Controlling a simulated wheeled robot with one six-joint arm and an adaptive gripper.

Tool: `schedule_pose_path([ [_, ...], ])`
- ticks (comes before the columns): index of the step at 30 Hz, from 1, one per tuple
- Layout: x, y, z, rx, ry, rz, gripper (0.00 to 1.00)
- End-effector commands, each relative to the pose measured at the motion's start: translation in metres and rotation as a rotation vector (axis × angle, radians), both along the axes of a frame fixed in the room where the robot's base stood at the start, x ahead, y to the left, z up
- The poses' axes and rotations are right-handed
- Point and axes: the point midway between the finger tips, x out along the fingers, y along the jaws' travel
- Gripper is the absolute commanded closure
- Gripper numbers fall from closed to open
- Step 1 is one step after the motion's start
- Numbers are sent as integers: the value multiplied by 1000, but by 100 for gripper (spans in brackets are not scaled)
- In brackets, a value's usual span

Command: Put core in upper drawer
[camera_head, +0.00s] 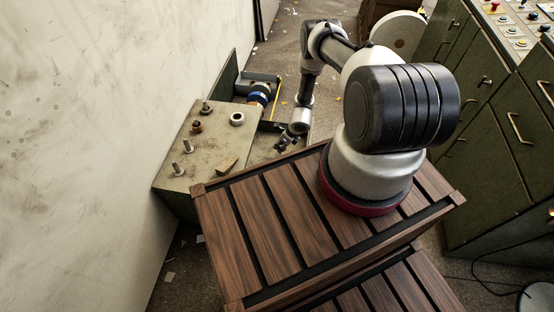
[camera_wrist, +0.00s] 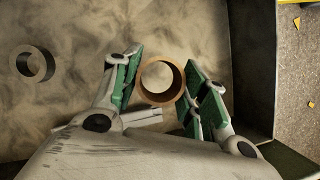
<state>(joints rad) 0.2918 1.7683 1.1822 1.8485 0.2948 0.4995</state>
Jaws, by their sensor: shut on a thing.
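In the wrist view a brown ring-shaped core (camera_wrist: 160,98) sits between the green finger pads of my gripper (camera_wrist: 160,84), with its open end facing the camera. The pads are shut on it from both sides. In the head view my gripper (camera_head: 287,143) is small and dark, at the right edge of the worn metal table (camera_head: 212,150); the core cannot be made out there. Green cabinet fronts with bar handles (camera_head: 515,128) stand at the right in the head view. Which of them is the upper drawer I cannot tell.
A pale ring (camera_head: 237,118), several upright bolts (camera_head: 188,146) and a brownish block (camera_head: 228,165) are on the metal table. The pale ring also shows in the wrist view (camera_wrist: 48,64). A slatted wooden crate (camera_head: 265,215) is in front. Floor is visible between table and cabinets.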

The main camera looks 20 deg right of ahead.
Motion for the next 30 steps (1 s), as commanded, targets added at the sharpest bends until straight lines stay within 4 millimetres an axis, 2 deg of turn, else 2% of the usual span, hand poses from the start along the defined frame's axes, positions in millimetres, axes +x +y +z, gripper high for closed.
schedule_pose_path([
  [1,0,1,-10,0,-1,2,70],
  [12,0,1,-58,-1,0,2,70],
  [25,1,0,-66,0,-1,1,70],
  [26,1,0,-65,0,-1,1,51],
  [27,1,0,-65,0,-1,1,44],
  [29,1,0,-65,0,-1,1,35],
  [30,1,0,-65,0,-1,1,35],
])
